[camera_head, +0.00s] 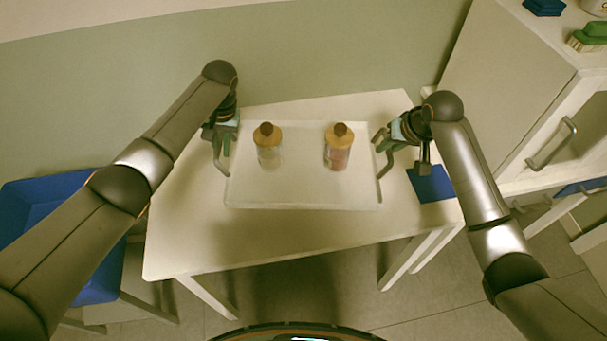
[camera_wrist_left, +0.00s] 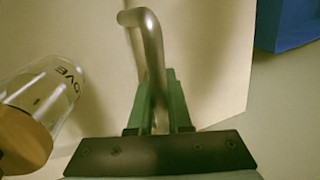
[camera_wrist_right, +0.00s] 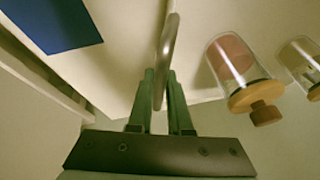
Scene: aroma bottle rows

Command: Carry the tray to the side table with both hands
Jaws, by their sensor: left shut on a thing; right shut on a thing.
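The white tray (camera_head: 300,195) is over the white table in the head view, with a metal handle on each side. Two bottles with wooden tops stand upright on it: a pale left bottle (camera_head: 269,152) and a reddish right bottle (camera_head: 338,153). My left gripper (camera_head: 222,150) is shut on the left handle, which shows between its green fingers in the left wrist view (camera_wrist_left: 157,95). My right gripper (camera_head: 382,147) is shut on the right handle, seen between the fingers in the right wrist view (camera_wrist_right: 161,90). I cannot tell whether the tray touches the table.
The white table (camera_head: 180,245) has bare room in front of and left of the tray. A blue mat (camera_head: 431,184) lies at its right. A blue bin (camera_head: 98,285) stands at the left. A white cabinet (camera_head: 510,75) with handles stands at the right, close to my right arm.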

